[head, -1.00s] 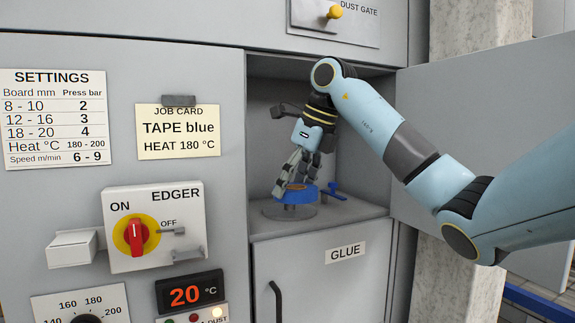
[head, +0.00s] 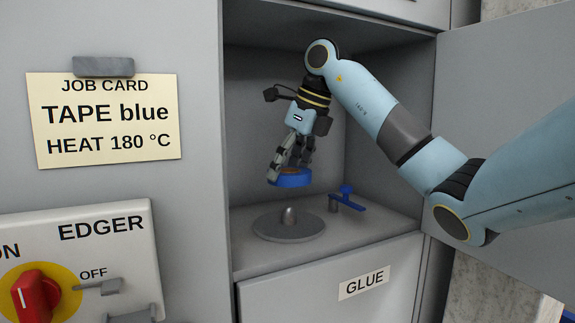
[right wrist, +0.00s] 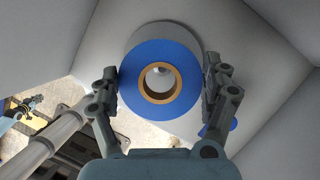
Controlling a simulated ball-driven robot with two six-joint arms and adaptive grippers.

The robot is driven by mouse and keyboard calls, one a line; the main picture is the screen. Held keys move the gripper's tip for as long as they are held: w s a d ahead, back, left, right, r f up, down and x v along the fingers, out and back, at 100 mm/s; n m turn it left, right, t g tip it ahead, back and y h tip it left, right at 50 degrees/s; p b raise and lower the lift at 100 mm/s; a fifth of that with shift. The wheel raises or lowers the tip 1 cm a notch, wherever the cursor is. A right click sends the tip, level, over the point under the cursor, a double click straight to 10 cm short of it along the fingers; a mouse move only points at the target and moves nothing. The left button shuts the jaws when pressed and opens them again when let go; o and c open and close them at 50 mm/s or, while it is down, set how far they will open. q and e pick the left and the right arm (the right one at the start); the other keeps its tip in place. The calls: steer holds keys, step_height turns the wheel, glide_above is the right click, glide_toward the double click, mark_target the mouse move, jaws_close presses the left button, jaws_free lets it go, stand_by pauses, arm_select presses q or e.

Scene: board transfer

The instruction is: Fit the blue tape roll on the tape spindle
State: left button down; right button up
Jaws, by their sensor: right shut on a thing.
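The blue tape roll (head: 291,178), with a brown core, is in my right gripper (head: 289,168). The roll hangs in the open cabinet bay, apart from and above the tape spindle (head: 289,216), a short metal peg on a round grey disc. In the right wrist view the roll (right wrist: 131,88) sits between both fingers (right wrist: 161,90), its hole facing the camera. The grey disc shows partly behind the roll, and a bit of grey shows through the hole.
A blue lever (head: 346,198) stands on the shelf right of the disc. The bay's side walls and ceiling surround my right arm. The open door (head: 500,90) is at right, and the edger switch panel (head: 100,250) is at left.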

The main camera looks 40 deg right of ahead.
mark_target(287, 187)
steer(key=shift+w, duration=0.1)
steer(key=shift+w+d+f, duration=0.15)
steer(key=shift+f, duration=0.25)
steer(key=shift+f+b, duration=0.55)
steer(key=shift+b, duration=0.1)
steer(key=shift+f, duration=0.4)
steer(key=shift+f+b, duration=0.35)
steer(key=shift+b, duration=0.15)
steer(key=shift+f+b, duration=0.35)
steer(key=shift+f, duration=0.25)
arm_select(q)
steer(key=f, duration=0.2)
steer(key=w, duration=0.1)
steer(key=shift+d+f, duration=0.3)
steer(key=shift+f, duration=0.1)
steer(key=shift+r, duration=0.1)
